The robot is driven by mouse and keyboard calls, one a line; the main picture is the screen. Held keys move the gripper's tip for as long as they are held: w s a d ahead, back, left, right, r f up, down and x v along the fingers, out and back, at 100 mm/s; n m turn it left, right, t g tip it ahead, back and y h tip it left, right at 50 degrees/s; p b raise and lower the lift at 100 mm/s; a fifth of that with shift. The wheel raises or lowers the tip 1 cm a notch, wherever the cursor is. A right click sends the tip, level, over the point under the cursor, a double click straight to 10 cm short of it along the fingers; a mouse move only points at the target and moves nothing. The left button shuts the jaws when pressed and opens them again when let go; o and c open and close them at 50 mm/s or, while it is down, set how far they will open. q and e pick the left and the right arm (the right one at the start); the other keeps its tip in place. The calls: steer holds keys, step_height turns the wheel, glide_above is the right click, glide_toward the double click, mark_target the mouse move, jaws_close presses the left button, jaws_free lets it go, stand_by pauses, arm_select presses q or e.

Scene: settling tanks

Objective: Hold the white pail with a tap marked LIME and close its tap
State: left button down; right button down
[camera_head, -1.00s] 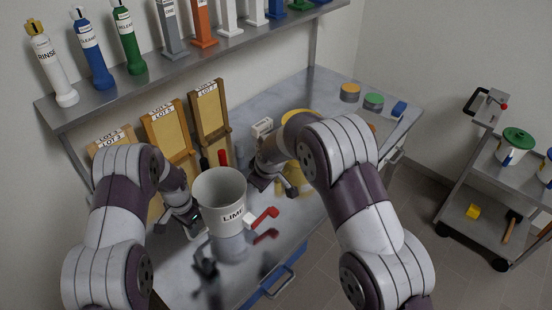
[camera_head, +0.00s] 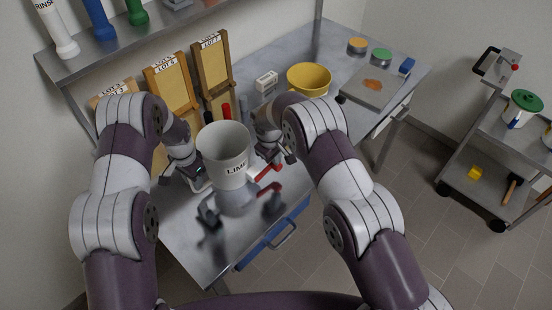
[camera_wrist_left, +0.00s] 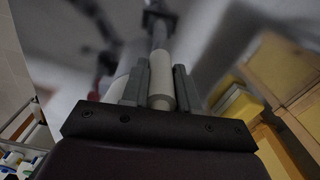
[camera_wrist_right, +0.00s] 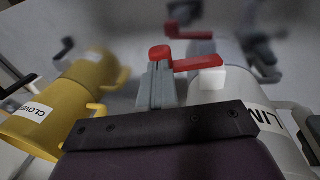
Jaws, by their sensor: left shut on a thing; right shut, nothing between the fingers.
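The white pail marked LIME (camera_head: 222,146) stands upright in front of me, its lower part reflected in the shiny bench top. Its red tap (camera_head: 266,173) sticks out to the right; it also shows in the right wrist view (camera_wrist_right: 192,63). My left gripper (camera_head: 203,187) is shut on a pale round bar, which looks like the pail's handle (camera_wrist_left: 161,78), at the pail's left. My right gripper (camera_head: 276,163) is shut and empty at the tap. In the right wrist view its fingertips lie close to the tap's red knob; I cannot tell whether they touch.
A yellow pail (camera_head: 309,78) stands behind my right arm. Wooden LOT boards (camera_head: 170,88) lean at the wall under a shelf of bottles (camera_head: 98,45). A grey board (camera_head: 372,88) and small coloured pots lie at the back right. A trolley (camera_head: 478,150) stands far right.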

steer(key=shift+w+f, duration=0.1)
steer(key=shift+f, duration=0.5)
steer(key=shift+w+d+f, duration=0.2)
steer(key=shift+d+f, duration=0.1)
steer(key=shift+f, duration=0.15)
steer(key=shift+w+d+f, duration=0.2)
steer(key=shift+d+f, duration=0.05)
steer(key=shift+f, duration=0.15)
arm_select(q)
steer(key=c, duration=0.8)
jaws_free()
arm_select(e)
step_height(320, 180, up, 15)
steer(key=shift+d+r, duration=0.2)
steer(key=shift+d, duration=0.05)
